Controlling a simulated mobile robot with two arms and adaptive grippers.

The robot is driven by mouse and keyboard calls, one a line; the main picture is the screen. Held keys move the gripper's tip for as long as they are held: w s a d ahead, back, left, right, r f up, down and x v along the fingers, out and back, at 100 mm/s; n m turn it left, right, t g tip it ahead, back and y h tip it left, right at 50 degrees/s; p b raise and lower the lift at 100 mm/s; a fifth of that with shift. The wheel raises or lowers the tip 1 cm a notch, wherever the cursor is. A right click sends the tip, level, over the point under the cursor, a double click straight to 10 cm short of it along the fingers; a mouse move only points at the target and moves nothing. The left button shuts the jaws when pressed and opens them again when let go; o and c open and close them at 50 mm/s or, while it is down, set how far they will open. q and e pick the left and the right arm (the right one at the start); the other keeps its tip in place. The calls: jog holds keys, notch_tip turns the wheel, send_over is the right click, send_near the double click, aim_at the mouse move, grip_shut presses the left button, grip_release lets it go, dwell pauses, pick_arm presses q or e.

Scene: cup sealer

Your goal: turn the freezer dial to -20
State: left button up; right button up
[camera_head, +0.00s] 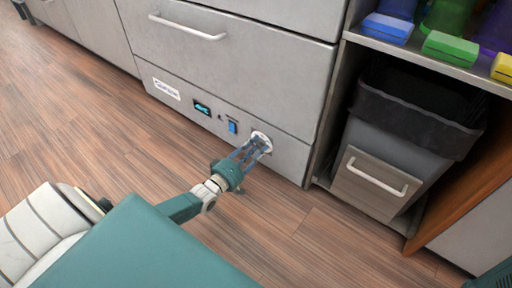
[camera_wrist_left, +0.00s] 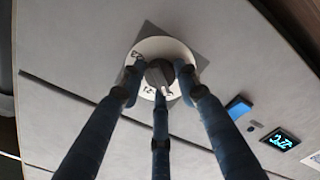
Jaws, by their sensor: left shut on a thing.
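The freezer dial (camera_wrist_left: 158,73) is a grey knob on a round white plate with dark number marks, on the freezer's lower front panel. In the head view the dial (camera_head: 262,142) is at the right end of that panel, mostly behind the fingers. My left gripper (camera_head: 254,150) reaches it from the front; its three blue fingers (camera_wrist_left: 160,92) are closed around the knob. The dial marks are partly covered and hard to read. A lit display (camera_wrist_left: 280,139) is on the same panel, its reading too small to be sure of.
A blue switch (camera_head: 233,127) sits between the display and the dial. A drawer handle (camera_head: 187,27) is above. To the right stand a lined bin (camera_head: 400,150) and a shelf with coloured boxes (camera_head: 450,48). The wooden floor in front is clear.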

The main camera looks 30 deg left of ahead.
pick_arm(q)
jog(key=shift+s+d+f, duration=0.15)
jog(key=shift+d+f, duration=0.1)
jog(key=shift+f, duration=0.15)
jog(key=o, duration=1.1)
jog(key=shift+c, duration=0.2)
jog(key=shift+o, duration=0.4)
jog(key=shift+r, duration=0.2)
jog(key=shift+a, duration=0.1)
jog(key=s, duration=1.2)
jog(key=shift+a, duration=0.45)
jog(key=shift+w, duration=0.1)
